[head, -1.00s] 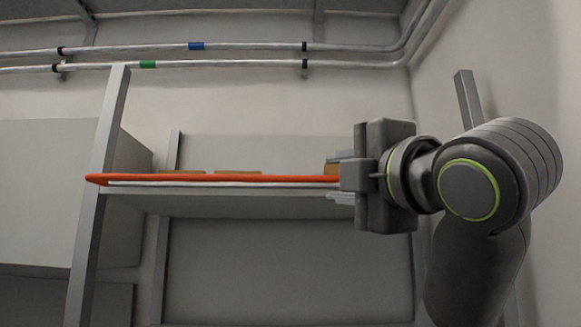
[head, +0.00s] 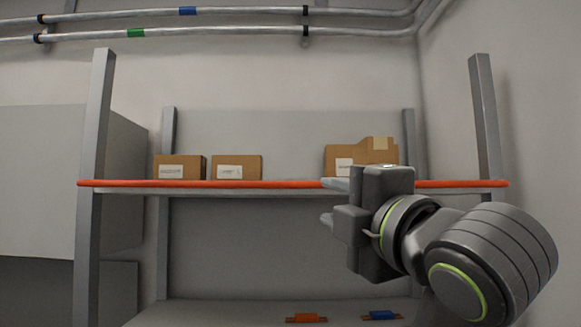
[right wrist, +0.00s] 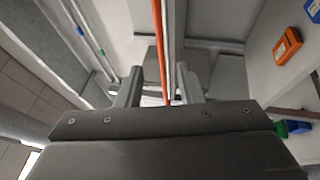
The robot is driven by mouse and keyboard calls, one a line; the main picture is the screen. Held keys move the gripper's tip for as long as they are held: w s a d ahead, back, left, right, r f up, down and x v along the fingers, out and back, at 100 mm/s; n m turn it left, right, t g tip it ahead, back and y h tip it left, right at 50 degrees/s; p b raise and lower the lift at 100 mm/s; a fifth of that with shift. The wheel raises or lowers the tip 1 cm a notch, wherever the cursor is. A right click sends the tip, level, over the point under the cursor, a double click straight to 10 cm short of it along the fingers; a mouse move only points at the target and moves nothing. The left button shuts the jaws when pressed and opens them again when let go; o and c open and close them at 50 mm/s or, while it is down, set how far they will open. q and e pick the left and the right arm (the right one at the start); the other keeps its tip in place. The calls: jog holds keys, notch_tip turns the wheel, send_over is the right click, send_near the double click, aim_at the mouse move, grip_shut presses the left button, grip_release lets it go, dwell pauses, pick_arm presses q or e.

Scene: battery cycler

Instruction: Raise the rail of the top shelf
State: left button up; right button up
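The orange-red rail (head: 265,184) runs level along the front edge of the top shelf (head: 130,191), between the two front posts. My right gripper (head: 331,201) is in front of the shelf, right of the middle. Its fingers are open, one above the other, with the upper finger overlapping the rail's line. In the right wrist view the rail (right wrist: 161,45) passes between the two spread fingers of the gripper (right wrist: 159,86), nearer the right one. Whether a finger touches the rail, I cannot tell. My left gripper is not in view.
Brown boxes stand on the top shelf: one at the left (head: 180,168), one beside it (head: 237,168), one behind my right gripper (head: 362,156). Orange (head: 306,318) and blue (head: 381,315) items lie lower down. Grey posts (head: 95,150) (head: 485,130) flank the shelf.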

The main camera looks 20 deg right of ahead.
aim_at(292, 186)
jog(key=p+x, duration=0.7)
jog(key=x, duration=0.6)
jog(key=shift+w+r, duration=0.1)
jog(key=shift+r, duration=0.15)
jog(key=shift+w+a, duration=0.1)
jog(key=shift+w, duration=0.6)
jog(key=shift+c, duration=0.3)
grip_shut()
